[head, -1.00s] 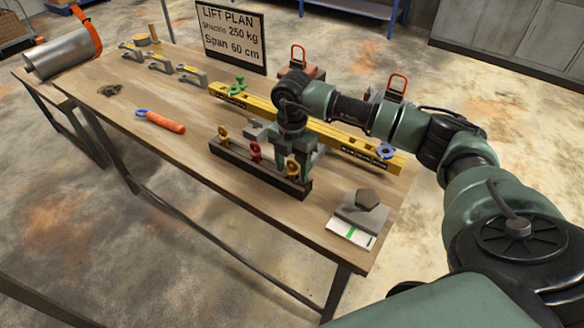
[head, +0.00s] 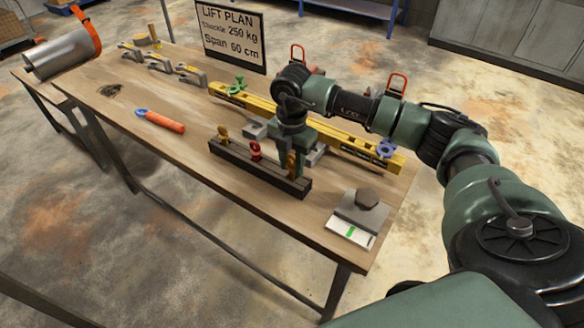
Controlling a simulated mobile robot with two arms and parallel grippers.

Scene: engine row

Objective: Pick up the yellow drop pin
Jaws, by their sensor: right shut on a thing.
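A dark rack (head: 250,172) stands near the front edge of the workbench with a row of drop pins in it. A yellow pin (head: 222,135) is at its left end and a red pin (head: 255,151) is in the middle. Another yellow pin (head: 291,168) is at the right end, mostly covered by my right gripper (head: 291,165). My right gripper points down and is shut on this right-hand yellow pin, which still appears to be at the rack. My left gripper is not in view.
A yellow beam (head: 335,138) lies behind the rack. A grey block with a dark hexagonal piece (head: 367,198) stands to the right. An orange-handled tool (head: 160,121) lies to the left. A lift plan sign (head: 232,37) stands at the back.

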